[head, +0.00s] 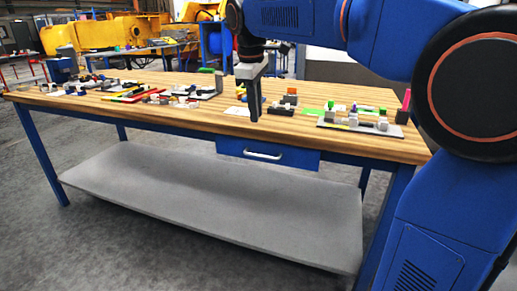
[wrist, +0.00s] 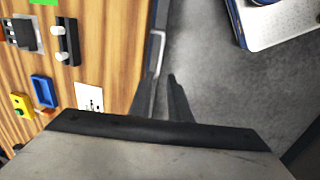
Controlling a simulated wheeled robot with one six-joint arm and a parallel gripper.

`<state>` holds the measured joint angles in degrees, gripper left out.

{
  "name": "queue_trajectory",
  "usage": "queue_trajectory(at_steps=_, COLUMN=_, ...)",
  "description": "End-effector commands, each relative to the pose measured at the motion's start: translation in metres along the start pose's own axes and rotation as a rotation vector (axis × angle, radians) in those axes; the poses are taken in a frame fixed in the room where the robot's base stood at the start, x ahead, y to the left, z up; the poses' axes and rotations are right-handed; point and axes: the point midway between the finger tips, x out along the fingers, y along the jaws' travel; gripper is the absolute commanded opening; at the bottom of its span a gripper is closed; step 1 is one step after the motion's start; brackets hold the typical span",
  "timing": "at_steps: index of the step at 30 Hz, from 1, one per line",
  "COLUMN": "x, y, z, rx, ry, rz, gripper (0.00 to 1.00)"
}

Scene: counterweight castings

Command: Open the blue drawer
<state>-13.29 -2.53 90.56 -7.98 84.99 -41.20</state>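The blue drawer (head: 290,160) hangs under the front edge of the wooden table, and its front looks closed. Its pale bar handle (head: 263,155) runs across the middle of the front. In the wrist view the handle (wrist: 160,62) shows as a light bar just beyond my fingertips, beside a thin blue strip of the drawer front (wrist: 151,55). My gripper (head: 256,118) points down at the table's front edge, above the handle in the head view. In the wrist view my gripper (wrist: 163,82) has its dark fingers apart with nothing held. Whether a finger touches the handle is unclear.
The wooden table top (head: 180,120) carries several small parts and fixtures, including a grey plate (head: 340,126) at the right. A grey lower shelf (head: 220,200) spans below the drawer. The floor in front of the table is clear.

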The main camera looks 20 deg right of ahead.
Motion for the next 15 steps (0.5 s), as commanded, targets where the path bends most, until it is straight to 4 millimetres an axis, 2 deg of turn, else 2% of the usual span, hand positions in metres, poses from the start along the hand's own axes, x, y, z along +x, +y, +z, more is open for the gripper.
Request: queue_trajectory(at_steps=15, x=0.093, y=0.0, z=0.001, rx=0.001, ry=-0.002, rz=-0.002, gripper=0.17)
